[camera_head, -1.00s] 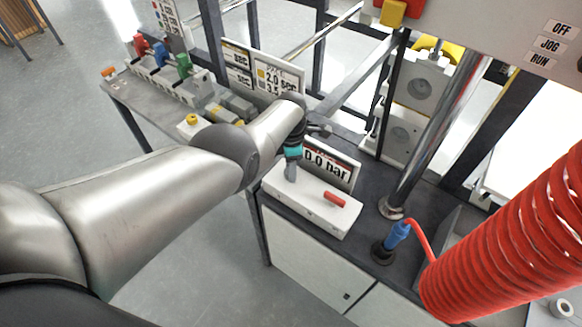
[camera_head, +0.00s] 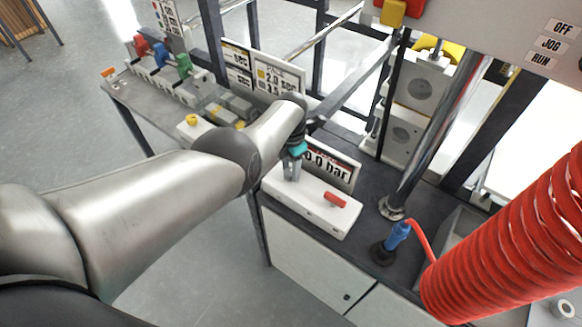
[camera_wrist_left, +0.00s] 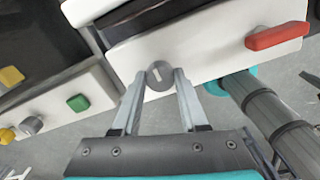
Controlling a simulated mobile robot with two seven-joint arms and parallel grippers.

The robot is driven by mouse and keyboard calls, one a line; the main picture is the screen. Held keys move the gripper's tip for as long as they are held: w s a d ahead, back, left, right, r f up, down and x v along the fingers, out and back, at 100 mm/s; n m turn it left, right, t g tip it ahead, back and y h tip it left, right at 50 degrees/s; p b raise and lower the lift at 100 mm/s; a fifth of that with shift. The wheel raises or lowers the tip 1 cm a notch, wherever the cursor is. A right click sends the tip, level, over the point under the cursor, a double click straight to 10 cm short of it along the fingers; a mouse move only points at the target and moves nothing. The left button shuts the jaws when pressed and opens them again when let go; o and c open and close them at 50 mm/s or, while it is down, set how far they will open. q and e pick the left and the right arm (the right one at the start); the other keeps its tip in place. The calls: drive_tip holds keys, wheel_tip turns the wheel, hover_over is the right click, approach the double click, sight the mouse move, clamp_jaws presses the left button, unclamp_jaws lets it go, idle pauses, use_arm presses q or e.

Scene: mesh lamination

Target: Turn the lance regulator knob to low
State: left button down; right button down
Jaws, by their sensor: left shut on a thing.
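The grey round knob (camera_wrist_left: 160,76) is on top of a white box (camera_head: 307,205). It carries a short pale mark and sits between the two fingertips of my left gripper (camera_head: 291,172). The left gripper, also in the left wrist view (camera_wrist_left: 160,82), is shut on the knob, one finger on each side. In the head view the fingers point down at the box and hide the knob. Behind the box stands a display (camera_head: 328,165) reading "0.0 bar". My right gripper is in neither view.
A red handle (camera_head: 335,200) lies on the right part of the box. A blue fitting (camera_head: 396,235) with a red line stands to the right, near a big red coiled hose (camera_head: 515,235). Yellow and green buttons (camera_wrist_left: 78,103) show on nearby units in the wrist view.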

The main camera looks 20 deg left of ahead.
use_arm(q)
drive_tip(key=shift+a, duration=0.1)
drive_tip(key=shift+c, duration=2.2)
unclamp_jaws()
drive_tip(key=shift+r, duration=0.15)
drive_tip(key=shift+r+p, duration=0.25)
drive_tip(key=shift+p, duration=0.05)
wheel_tip(320, 180, up, 7)
drive_tip(key=p, duration=0.5)
drive_tip(key=shift+r, duration=0.2)
wheel_tip(320, 180, up, 5)
drive_tip(key=p, duration=0.2)
hover_over(291, 171)
drive_tip(key=shift+r, duration=1.05)
